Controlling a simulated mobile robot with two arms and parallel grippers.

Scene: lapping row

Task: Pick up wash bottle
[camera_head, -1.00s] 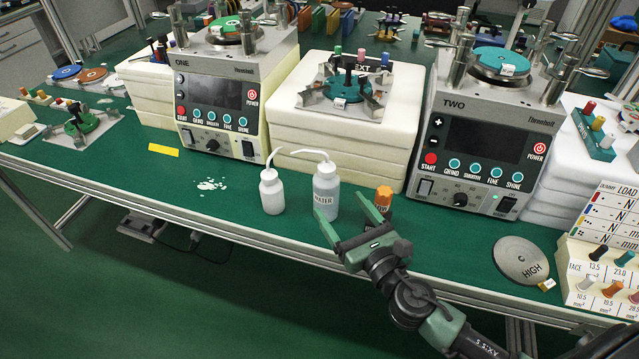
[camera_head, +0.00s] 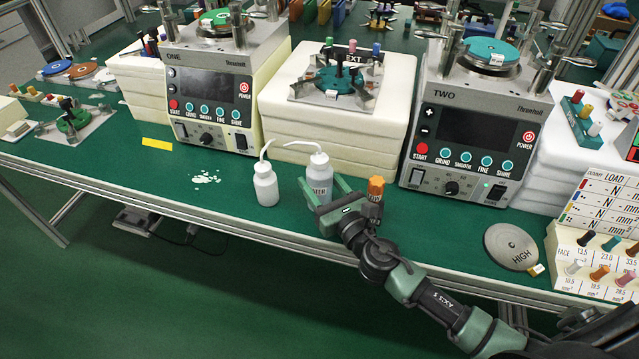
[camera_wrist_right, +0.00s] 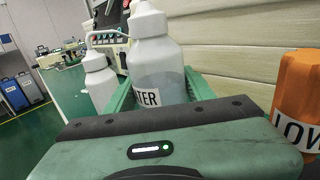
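My left gripper is not in view.
White slabs (camera_head: 330,142) rise behind the bottles. Machines ONE (camera_head: 212,95) and TWO (camera_head: 465,130) flank them. A HIGH disc (camera_head: 510,247) lies right.

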